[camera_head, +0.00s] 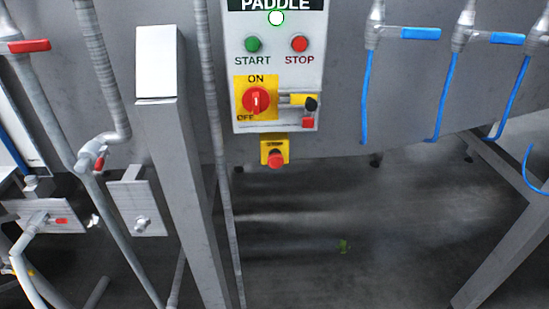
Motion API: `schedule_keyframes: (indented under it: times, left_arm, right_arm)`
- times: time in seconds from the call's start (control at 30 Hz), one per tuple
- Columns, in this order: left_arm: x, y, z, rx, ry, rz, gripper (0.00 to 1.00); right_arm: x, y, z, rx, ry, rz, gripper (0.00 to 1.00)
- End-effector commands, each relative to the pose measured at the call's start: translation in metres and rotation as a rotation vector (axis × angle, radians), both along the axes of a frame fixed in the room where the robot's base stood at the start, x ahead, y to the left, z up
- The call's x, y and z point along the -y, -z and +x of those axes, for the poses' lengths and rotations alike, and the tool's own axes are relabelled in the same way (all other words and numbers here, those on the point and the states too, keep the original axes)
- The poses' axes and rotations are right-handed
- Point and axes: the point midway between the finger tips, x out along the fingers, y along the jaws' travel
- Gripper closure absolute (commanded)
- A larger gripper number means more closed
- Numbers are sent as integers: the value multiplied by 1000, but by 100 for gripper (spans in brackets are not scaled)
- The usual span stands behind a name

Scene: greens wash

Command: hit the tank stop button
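A light grey control panel (312,70) headed "PADDLE" is at the top centre. It carries a round red button (299,43) marked STOP, right of a green button (253,44) marked START. Below them is a red rotary switch (256,100) on a yellow ON/OFF plate. A yellow box (275,148) marked STOP hangs under the panel with a red mushroom button (275,159). No label reading "tank" shows. Neither of my grippers is in view.
Grey pipes and a valve with a red handle (30,46) stand at left. A grey post (180,170) stands left of the panel. Blue-handled valves (420,33) with blue hoses hang at right. Dark floor shows below the panel, with a small green scrap (344,246).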

Motion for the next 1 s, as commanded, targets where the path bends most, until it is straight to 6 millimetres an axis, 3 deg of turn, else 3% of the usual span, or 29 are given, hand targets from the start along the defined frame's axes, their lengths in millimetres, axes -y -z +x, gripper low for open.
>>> schedule_keyframes:
  times: [0.43, 0.87, 1.0]
  left_arm:
    - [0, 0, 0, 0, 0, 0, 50]
    - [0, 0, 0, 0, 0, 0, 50]
    - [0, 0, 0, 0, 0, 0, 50]
  right_arm:
    - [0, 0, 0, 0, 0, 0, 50]
    - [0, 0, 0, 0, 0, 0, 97]
    - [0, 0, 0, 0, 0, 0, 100]
